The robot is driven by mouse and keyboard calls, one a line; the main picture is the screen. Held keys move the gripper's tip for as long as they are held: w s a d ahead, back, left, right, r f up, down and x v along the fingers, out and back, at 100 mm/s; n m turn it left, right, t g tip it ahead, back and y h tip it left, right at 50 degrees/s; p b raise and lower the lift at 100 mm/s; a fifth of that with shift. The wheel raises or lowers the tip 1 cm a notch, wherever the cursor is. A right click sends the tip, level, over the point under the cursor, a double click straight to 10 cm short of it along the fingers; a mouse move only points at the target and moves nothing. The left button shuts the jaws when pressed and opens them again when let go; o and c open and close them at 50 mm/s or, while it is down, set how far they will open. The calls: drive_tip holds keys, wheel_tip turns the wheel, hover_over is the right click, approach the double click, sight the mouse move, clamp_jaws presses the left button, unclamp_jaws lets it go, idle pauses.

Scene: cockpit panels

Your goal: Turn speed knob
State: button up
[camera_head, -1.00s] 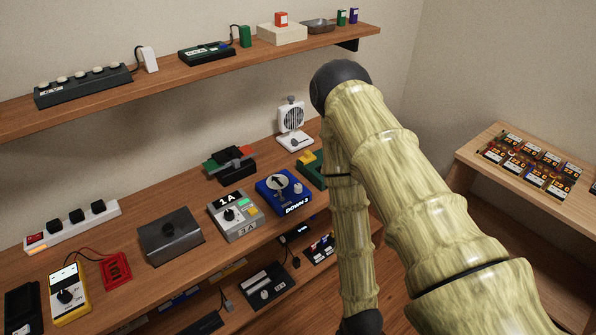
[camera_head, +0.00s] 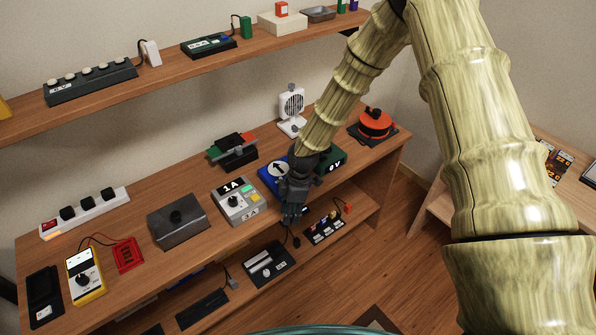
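No knob with a readable "speed" label shows. The white fan (camera_head: 291,107) stands at the back of the workbench, with a small dark spot on its base. My gripper (camera_head: 291,213) points down at the bench's front edge. It covers the blue box's right part, and contact cannot be told. Its fingers are dark and small, so their opening is unclear.
A green device (camera_head: 329,158) is close right of my gripper; an orange round device (camera_head: 373,122) is at the bench's right end. A dark metal box (camera_head: 178,221), yellow meter (camera_head: 86,275) and power strip (camera_head: 85,212) are left. Shelves run above and below.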

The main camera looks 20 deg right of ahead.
drive_tip(key=w+d+r+n+h, duration=0.1)
drive_tip(key=w+d+r+n, duration=0.2)
drive_tip(key=w+r, duration=0.4)
drive_tip(key=w+d+r+n+h, duration=0.1)
drive_tip(key=w+d+r+n, duration=0.25)
drive_tip(key=w+r, duration=0.35)
drive_tip(key=shift+m+t, duration=0.35)
drive_tip(key=shift+t, duration=0.05)
drive_tip(key=shift+s+d+f+p, duration=0.1)
drive_tip(key=shift+f+p, duration=0.9)
drive_tip(key=shift+f, duration=1.75)
drive_tip(key=shift+s+f+p, duration=0.1)
drive_tip(key=shift+f+p, duration=0.85)
drive_tip(key=shift+f, duration=1.75)
clamp_jaws()
